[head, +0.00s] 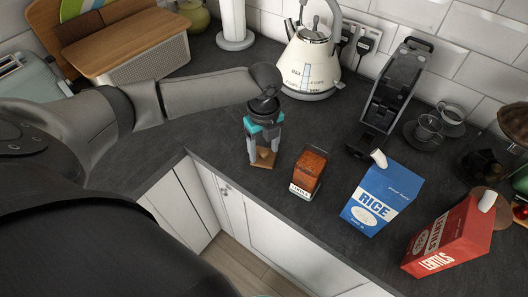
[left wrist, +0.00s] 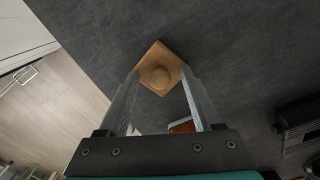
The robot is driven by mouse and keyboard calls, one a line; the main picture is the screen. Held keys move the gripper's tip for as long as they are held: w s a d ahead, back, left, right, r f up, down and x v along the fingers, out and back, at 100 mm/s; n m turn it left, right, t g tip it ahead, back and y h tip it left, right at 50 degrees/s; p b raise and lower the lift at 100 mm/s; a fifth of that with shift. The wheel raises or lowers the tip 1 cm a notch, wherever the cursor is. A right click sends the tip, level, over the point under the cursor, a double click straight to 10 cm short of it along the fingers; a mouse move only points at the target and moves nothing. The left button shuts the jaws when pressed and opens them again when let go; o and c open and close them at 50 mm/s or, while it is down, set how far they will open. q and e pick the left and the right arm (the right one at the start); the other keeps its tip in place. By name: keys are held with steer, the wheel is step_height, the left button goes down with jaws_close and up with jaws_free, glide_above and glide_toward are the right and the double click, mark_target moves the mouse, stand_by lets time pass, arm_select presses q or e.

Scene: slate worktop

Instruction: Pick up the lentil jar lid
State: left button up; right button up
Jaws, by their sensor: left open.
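The lentil jar lid is a square wooden plate with a round knob. It lies flat on the dark worktop in the head view (head: 264,163) and in the left wrist view (left wrist: 160,52). My left gripper (head: 262,152) points down over the lid, its fingers apart on two sides of the knob. In the left wrist view the open fingertips (left wrist: 161,74) flank the knob; I cannot tell whether they touch the lid. The lentil jar (head: 308,172), filled with orange-brown lentils, stands just right of the lid. It is partly hidden behind a finger in the left wrist view (left wrist: 182,126).
A blue rice box (head: 375,203) and a red box (head: 445,240) stand to the right. A cream kettle (head: 311,62), a black coffee machine (head: 395,90) and a wooden-lidded bread bin (head: 140,50) stand behind. The worktop's front edge is close to the lid.

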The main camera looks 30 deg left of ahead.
arm_select(q)
jaws_close()
stand_by(0.5)
